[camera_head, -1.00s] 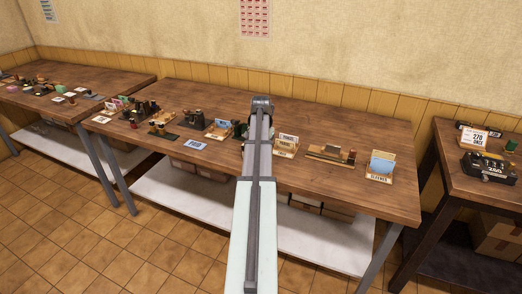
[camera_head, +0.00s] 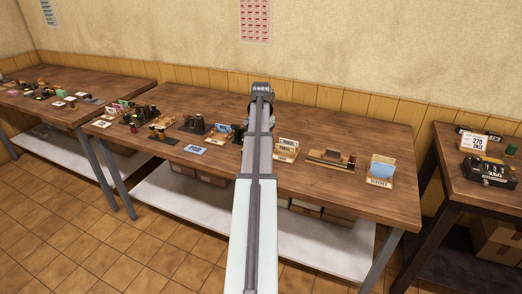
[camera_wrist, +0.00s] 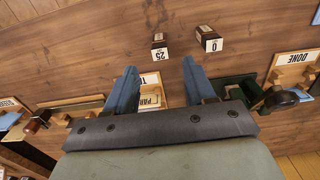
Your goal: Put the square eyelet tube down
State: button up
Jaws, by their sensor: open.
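My gripper (camera_wrist: 161,68) is open in the wrist view, its two blue fingers apart with nothing held between their tips. Two small dark blocks with pale labelled faces lie on the wooden table just past the fingertips: one marked 25 (camera_wrist: 159,48) and one marked 0 (camera_wrist: 209,40). I cannot make out for sure which thing is the square eyelet tube. In the head view my own arm hides the gripper and the table spot under it.
In the wrist view, a green fixture (camera_wrist: 240,87) stands close to the right finger. A holder with a DONE card (camera_wrist: 296,58) is farther right. A card stand (camera_wrist: 150,100) shows between the fingers. The table (camera_head: 340,130) is clear toward the back.

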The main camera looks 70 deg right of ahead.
jog(key=shift+r, duration=2.7)
